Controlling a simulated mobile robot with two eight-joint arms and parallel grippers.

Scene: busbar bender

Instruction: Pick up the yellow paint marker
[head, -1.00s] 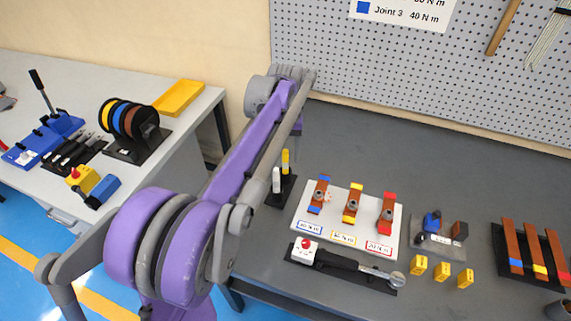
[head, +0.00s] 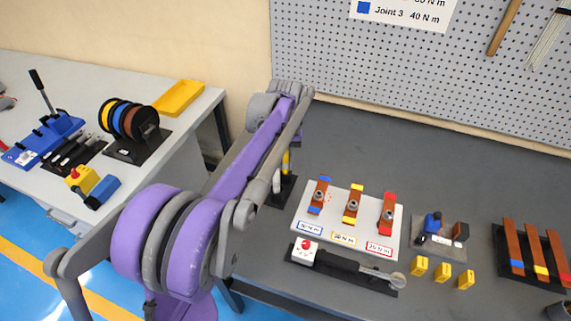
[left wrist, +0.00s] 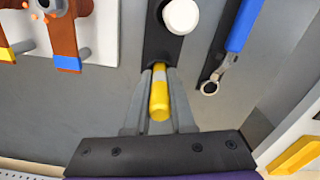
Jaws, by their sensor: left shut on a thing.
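The yellow paint marker (left wrist: 159,95) is between the two fingers of my left gripper (left wrist: 160,78) in the left wrist view. The fingers are shut on it, one on each side. In the head view a small part of the yellow marker (head: 285,162) shows beside my left arm, which hides most of the gripper. The marker is upright at the black holder (head: 286,188); I cannot tell whether its lower end is still seated. A white marker (left wrist: 180,16) stands in the same holder. My right gripper is not in view.
Right of the holder is a white board (head: 340,238) with copper bars. In front lies a torque wrench (head: 345,265). Yellow blocks (head: 442,272) and a rack of bars (head: 532,255) are further right. A pegboard (head: 420,80) rises behind. The bench between is clear.

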